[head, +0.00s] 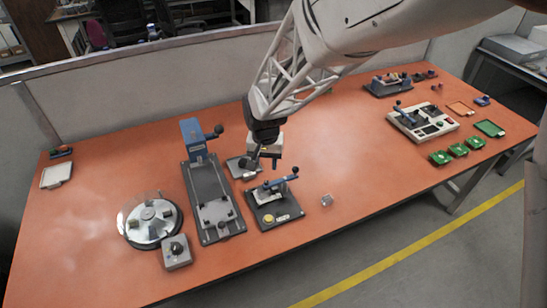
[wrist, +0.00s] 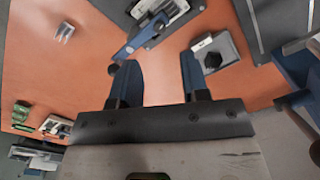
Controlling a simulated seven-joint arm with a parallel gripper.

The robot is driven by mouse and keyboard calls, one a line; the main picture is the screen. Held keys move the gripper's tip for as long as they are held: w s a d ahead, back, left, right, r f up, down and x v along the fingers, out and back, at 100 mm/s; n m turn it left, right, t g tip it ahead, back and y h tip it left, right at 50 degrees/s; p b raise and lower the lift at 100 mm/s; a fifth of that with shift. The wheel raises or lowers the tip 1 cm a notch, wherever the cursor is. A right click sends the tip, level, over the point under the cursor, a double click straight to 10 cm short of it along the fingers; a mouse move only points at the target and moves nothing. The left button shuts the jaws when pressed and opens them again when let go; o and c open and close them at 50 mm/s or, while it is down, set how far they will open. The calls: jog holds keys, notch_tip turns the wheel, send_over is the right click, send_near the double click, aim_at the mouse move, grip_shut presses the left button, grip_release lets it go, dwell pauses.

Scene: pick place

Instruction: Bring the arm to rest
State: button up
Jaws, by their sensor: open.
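My gripper (wrist: 158,82) is open and empty in the wrist view, its two dark fingers apart with orange table between them. In the head view my gripper (head: 264,160) hangs at the end of my arm over the middle of the table. It is behind a small fixture with a blue lever (head: 275,195) and beside a small grey block with a black knob (head: 241,167). In the wrist view the blue lever (wrist: 133,42) lies beyond the left finger, and the grey block (wrist: 215,52) is beyond the right finger. The exact fingertip height above the table cannot be told.
A long grey fixture with a blue column (head: 193,140) stands left of my gripper. A round clear-covered dish (head: 150,222) and a knob box (head: 176,252) are further left. A control panel (head: 422,122) and several green boards (head: 458,150) are at right. The orange table (head: 345,160) is clear between.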

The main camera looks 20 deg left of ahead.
jog(key=shift+r, duration=0.3)
jog(key=shift+d+r, duration=0.1)
jog(key=s+d+r+m, duration=0.1)
jog(key=d+r, duration=0.4)
jog(key=d, duration=0.3)
jog(key=s+d+r+t, duration=0.1)
jog(key=d+r, duration=0.3)
jog(key=d, duration=0.4)
jog(key=s+d+r+m, duration=0.1)
jog(key=d+r, duration=0.4)
jog(key=d, duration=0.2)
jog(key=s+d+r, duration=0.2)
jog(key=s+d, duration=0.6)
jog(key=d, duration=0.2)
jog(key=s+d+r+m+t, duration=0.1)
jog(key=s+d+r, duration=0.2)
jog(key=s+d, duration=0.5)
jog(key=shift+s+d+r+t, duration=0.15)
jog(key=shift+s+d+t, duration=0.2)
jog(key=shift+d, duration=0.65)
